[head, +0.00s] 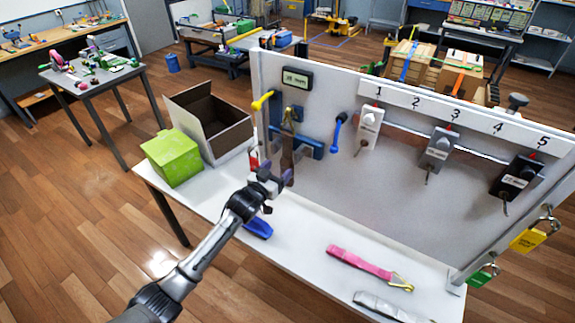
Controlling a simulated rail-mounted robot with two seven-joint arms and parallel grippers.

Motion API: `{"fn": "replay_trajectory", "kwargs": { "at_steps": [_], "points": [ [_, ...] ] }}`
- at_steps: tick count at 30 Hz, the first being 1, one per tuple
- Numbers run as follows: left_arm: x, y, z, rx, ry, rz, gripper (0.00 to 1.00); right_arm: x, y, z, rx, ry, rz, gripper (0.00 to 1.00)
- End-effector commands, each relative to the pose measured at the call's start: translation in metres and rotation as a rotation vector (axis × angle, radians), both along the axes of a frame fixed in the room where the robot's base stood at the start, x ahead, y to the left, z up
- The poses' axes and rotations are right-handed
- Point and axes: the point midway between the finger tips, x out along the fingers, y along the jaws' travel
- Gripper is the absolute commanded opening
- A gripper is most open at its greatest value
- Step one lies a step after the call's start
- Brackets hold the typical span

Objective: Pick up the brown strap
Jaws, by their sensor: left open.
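The brown strap (287,148) hangs down from a brass-coloured hook at the left end of the white wall panel. My left gripper (288,163) is open at the strap, its fingers reaching toward the panel and overlapping the strap's lower part in the head view. I cannot tell whether the fingers touch the strap. My gripper hides part of the strap's lower end. My right gripper is not in view.
The white table (315,225) carries a green box (172,158), an open cardboard box (212,120), a pink strap (360,263), a grey strap (385,306) and a blue object (258,228). The panel (330,85) holds numbered devices and a blue handle (338,130).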

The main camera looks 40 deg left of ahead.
Motion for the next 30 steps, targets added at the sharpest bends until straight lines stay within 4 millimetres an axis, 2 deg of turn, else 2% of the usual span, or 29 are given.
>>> {"fn": "replay_trajectory", "kwargs": {
  "at_steps": [8, 19, 30],
  "points": [
    [0.014, 0.001, 0.001, 0.000, -0.002, 0.000, 0.70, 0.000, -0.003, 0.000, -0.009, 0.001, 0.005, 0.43],
    [0.054, 0.004, -0.001, 0.000, 0.000, 0.000, 0.70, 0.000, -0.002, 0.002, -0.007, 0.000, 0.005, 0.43],
    [0.060, 0.005, -0.001, 0.000, 0.000, 0.000, 0.70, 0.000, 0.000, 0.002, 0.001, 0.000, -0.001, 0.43]
  ]
}}
